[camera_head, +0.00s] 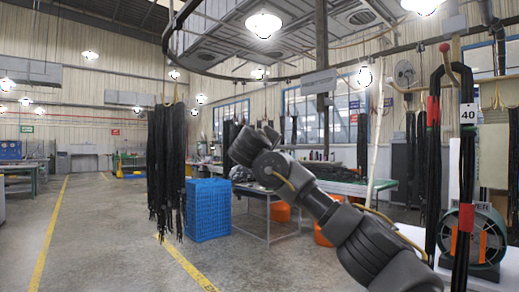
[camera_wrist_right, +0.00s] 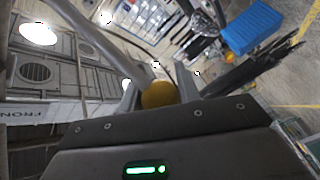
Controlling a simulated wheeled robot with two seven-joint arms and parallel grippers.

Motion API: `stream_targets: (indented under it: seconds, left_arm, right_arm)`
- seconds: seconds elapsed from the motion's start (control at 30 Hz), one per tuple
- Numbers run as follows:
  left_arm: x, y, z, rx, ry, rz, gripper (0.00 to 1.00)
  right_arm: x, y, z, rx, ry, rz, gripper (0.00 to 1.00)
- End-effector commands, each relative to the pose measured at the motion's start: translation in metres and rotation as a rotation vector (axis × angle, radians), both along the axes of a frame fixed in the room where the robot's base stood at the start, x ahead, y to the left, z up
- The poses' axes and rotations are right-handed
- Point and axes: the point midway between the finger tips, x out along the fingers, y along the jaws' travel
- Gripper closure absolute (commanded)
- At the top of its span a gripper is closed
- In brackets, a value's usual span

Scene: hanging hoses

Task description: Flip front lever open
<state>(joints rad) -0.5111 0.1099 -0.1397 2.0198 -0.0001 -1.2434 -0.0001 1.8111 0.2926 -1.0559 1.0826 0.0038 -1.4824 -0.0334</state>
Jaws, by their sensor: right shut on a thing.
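In the right wrist view, my right gripper (camera_wrist_right: 157,83) is shut on a yellow ball knob (camera_wrist_right: 159,97), with one finger on each side of it. A grey bar (camera_wrist_right: 105,45) runs from the upper left down to the knob and looks like the lever's rod. A white sign reading FRONT (camera_wrist_right: 22,115) is at the left edge. In the head view, my dark right arm (camera_head: 340,220) reaches from the lower right toward the middle. Its fingers and the held knob cannot be made out there. My left gripper is not in view.
Black hoses (camera_head: 166,165) hang left of my arm, beside a blue crate (camera_head: 208,210). A black frame with a 40 tag (camera_head: 468,114) and a green fan-like machine (camera_head: 486,240) stand at the right. An overhead rack (camera_head: 290,40) spans above. The left floor is clear.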

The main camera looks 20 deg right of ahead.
Motion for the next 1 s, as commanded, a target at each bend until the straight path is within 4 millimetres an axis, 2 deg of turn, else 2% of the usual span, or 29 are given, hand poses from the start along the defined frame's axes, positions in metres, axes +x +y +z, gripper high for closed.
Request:
stream_targets:
  seconds: [0.1, 0.47, 0.5, 0.63, 1.0]
  left_arm:
    - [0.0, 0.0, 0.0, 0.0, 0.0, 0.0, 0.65]
    - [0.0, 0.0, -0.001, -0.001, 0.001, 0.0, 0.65]
    - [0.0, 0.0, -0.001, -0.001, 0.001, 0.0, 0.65]
    - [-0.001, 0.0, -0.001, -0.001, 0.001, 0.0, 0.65]
    - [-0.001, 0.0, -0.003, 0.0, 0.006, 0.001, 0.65]
  right_arm:
    - [0.0, -0.008, 0.001, 0.004, -0.001, -0.01, 1.0]
    - [0.0, -0.009, 0.001, 0.007, -0.001, -0.011, 1.0]
    - [0.0, -0.009, 0.001, 0.007, -0.001, -0.011, 0.64]
    - [0.001, -0.006, 0.001, 0.005, -0.001, -0.008, 0.47]
    - [-0.003, 0.002, 0.0, 0.002, -0.002, -0.001, 0.46]
